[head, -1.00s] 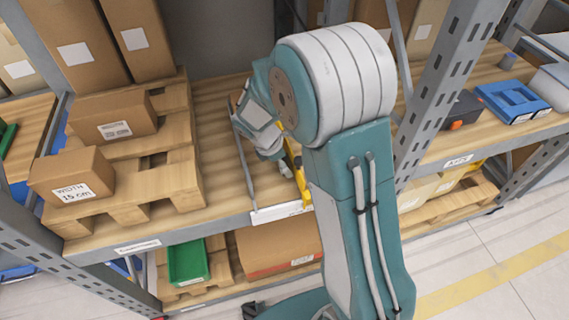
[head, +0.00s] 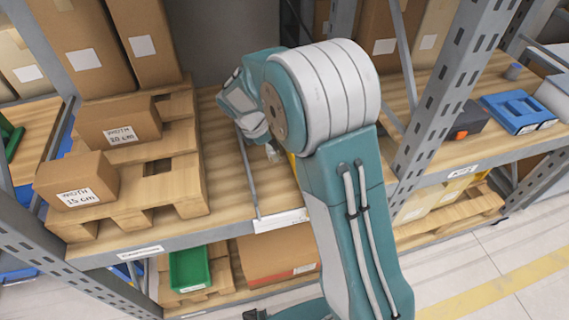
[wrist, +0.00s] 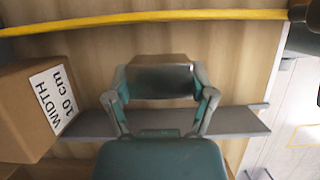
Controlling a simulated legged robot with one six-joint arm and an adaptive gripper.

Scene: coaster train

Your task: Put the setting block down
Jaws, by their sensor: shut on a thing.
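The setting block (wrist: 160,62) is a small grey-brown block with a dark near face, seen in the wrist view. My gripper (wrist: 160,84) is shut on it, with one teal-grey finger at each side. The block is over or on the wooden shelf boards; I cannot tell whether it touches them. A flat grey bar (wrist: 238,122) runs crosswise behind the fingers. In the head view my own arm hides the fingertips and the block.
A carton marked 10 cm (wrist: 32,108) is close at the left in the wrist view, and a yellow strip (wrist: 160,18) runs beyond the block. In the head view, cartons marked 20 cm (head: 117,121) and 15 cm (head: 75,180) sit on a pallet (head: 160,190). Rack posts (head: 440,90) flank the bay.

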